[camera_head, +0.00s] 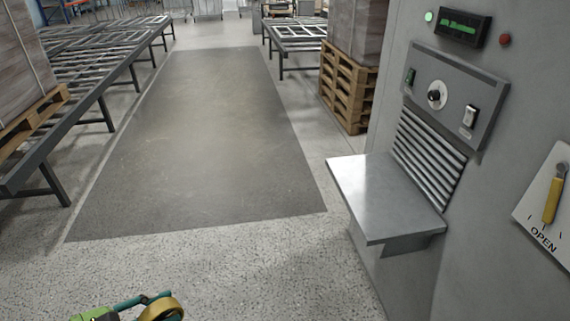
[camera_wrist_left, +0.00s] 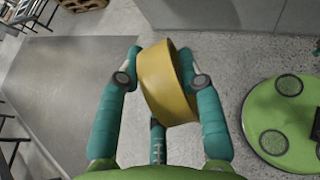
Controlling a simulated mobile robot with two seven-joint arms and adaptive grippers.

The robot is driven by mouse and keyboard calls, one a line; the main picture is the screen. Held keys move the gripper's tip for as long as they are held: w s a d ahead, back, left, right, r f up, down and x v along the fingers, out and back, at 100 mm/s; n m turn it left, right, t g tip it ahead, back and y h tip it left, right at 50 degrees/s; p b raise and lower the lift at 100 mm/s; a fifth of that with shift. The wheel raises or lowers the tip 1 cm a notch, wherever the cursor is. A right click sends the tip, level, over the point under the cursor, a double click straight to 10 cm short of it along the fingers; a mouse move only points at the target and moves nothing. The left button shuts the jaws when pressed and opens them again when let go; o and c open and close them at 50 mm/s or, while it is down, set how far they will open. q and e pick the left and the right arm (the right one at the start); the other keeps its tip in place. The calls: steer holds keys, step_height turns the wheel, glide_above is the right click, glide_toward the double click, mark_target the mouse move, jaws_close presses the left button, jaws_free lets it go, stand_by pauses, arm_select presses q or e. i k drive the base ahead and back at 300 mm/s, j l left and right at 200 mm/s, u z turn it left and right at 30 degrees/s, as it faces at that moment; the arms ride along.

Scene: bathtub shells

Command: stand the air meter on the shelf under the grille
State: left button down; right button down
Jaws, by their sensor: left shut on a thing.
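The shelf (camera_head: 383,196) is a bare grey metal plate jutting from the cabinet at the right of the head view. The slatted grille (camera_head: 428,158) is just above it. My left gripper (camera_head: 157,305) is at the bottom edge of the head view, left of and well apart from the shelf. It is shut on a short, round yellow body, which I take for the air meter (camera_head: 164,309). In the left wrist view the air meter (camera_wrist_left: 163,86) sits tilted between the two teal fingers. Its face is hidden. My right gripper is not in view.
Above the grille are a control panel (camera_head: 454,95) with a knob and a green display (camera_head: 458,27). A sign with a yellow lever (camera_head: 553,198) is right of the shelf. Roller tables (camera_head: 82,77) and pallets (camera_head: 348,92) stand farther back. The floor before the shelf is clear.

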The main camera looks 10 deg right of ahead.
mark_target(370, 190)
steer(key=i, duration=2.85)
steer(key=i+z, duration=0.15)
steer(key=z, duration=0.25)
steer(key=i+j+z, duration=0.1)
steer(key=z, duration=0.3)
steer(key=i+j+z, duration=0.15)
steer(key=z, duration=0.25)
steer(key=i+z, duration=0.1)
steer(key=z, duration=2.75)
